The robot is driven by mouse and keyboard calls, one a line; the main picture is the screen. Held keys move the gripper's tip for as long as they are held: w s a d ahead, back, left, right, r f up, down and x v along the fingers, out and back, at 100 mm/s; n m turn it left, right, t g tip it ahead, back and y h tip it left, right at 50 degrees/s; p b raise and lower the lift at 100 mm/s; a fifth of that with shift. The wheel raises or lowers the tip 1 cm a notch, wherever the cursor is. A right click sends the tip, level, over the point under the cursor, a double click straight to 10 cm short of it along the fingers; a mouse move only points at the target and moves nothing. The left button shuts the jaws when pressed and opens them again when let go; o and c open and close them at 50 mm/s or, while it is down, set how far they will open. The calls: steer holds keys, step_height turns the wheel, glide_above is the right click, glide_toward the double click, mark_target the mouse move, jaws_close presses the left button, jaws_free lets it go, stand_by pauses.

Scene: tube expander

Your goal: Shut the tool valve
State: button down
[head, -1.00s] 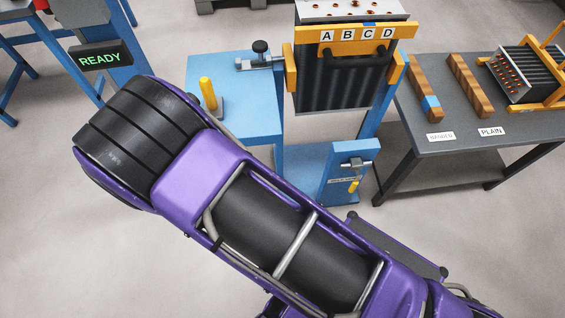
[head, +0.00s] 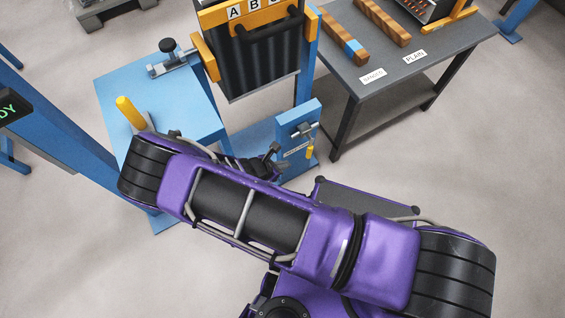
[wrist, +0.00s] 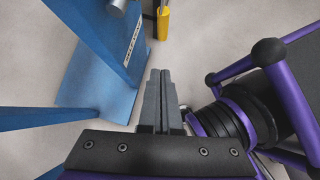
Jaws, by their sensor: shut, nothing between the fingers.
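The tool valve (head: 302,130) is a grey metal fitting on a small blue post (head: 297,150). Its yellow-gripped lever (head: 309,152) hangs downward. In the wrist view the yellow lever (wrist: 163,22) shows at the top, beside the blue post (wrist: 103,45) and its white label. A grey cylindrical end shows at the top edge, likely part of the valve. My gripper (wrist: 159,72) is shut and empty, its fingertips pointing toward the lever with a visible gap. In the head view my gripper (head: 272,158) is partly hidden behind my arm, just left of the post.
A blue stand (head: 165,100) with a yellow upright handle (head: 130,113) is at left. A black finned block (head: 255,60) hangs in an orange frame. A dark table (head: 400,70) with wooden bars stands at right. Open floor lies at lower right.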

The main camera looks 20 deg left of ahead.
mark_target(309, 148)
steer(key=w+d+f+b, duration=0.1)
steer(key=w+d+f, duration=0.3)
steer(key=w, duration=0.3)
steer(key=shift+f, duration=0.6)
